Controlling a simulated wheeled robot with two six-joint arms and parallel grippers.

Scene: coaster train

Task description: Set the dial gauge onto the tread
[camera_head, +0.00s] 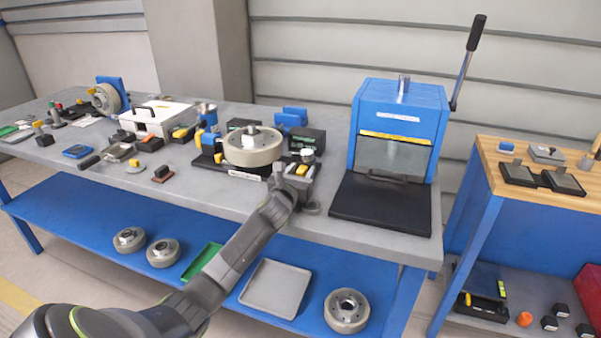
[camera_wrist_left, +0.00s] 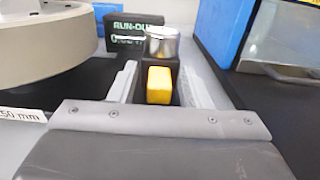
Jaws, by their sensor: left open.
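The dial gauge is probably the dark block with a yellow front and a silver round top (camera_wrist_left: 161,45). It stands upright just beyond and between the fingers of my left gripper (camera_wrist_left: 160,85) in the wrist view. In the head view its silver top (camera_head: 307,154) shows just past my left gripper (camera_head: 299,170). My left gripper is open, with a finger on each side of the yellow part; I cannot tell whether they touch it. The grey wheel (camera_head: 253,149), whose outer rim is the tread, lies flat to the left of the gauge. It also shows in the wrist view (camera_wrist_left: 50,50).
A black run-out display (camera_wrist_left: 133,30) stands behind the gauge. A blue press (camera_head: 400,115) with a black base plate (camera_head: 380,205) stands on the right. Tools and parts crowd the grey bench (camera_head: 225,195) on the left. A wooden-topped table (camera_head: 550,185) is at far right.

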